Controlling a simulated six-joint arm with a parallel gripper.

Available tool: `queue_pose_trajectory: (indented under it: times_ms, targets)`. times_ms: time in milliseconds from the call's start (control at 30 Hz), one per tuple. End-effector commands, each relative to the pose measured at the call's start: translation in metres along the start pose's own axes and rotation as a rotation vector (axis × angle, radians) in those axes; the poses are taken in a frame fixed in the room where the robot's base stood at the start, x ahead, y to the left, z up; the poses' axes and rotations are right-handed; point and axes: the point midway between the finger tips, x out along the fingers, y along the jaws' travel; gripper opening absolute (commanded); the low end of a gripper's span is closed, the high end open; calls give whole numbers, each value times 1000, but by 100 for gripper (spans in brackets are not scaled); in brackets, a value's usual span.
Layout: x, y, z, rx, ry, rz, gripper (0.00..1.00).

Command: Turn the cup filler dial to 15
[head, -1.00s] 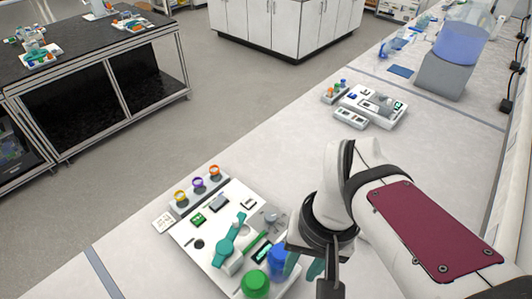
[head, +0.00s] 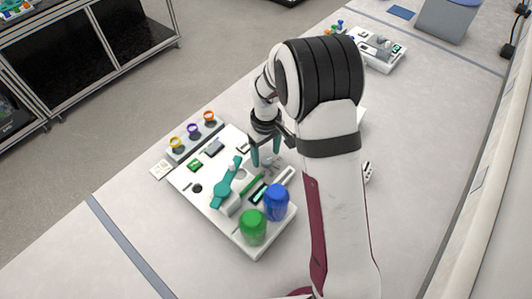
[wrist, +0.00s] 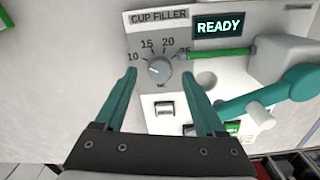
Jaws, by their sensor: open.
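The cup filler dial (wrist: 159,70) is a small round grey knob on a grey panel in the wrist view. The numbers 10, 15, 20 and 25 run around its upper side; I cannot surely read its setting. My gripper (wrist: 159,76) is open, with one teal finger on each side of the dial. I cannot tell whether either finger touches it. The display (wrist: 220,26) beside the "CUP FILLER" label reads READY. In the head view my gripper (head: 265,154) is over the right side of the white cup filler (head: 217,214), and the dial is hard to make out.
A rack (head: 192,140) with coloured rings is along the far edge. Bench to the left is clear.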

Motion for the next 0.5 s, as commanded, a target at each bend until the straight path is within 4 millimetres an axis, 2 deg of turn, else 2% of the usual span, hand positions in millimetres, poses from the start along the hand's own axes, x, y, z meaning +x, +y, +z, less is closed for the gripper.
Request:
queue_pose_trajectory:
  times_ms: [133,433,500]
  targets:
    - [14,0,0,0,-1,-1,72]
    - [17,0,0,1,1,0,72]
    - [17,0,0,1,0,0,59]
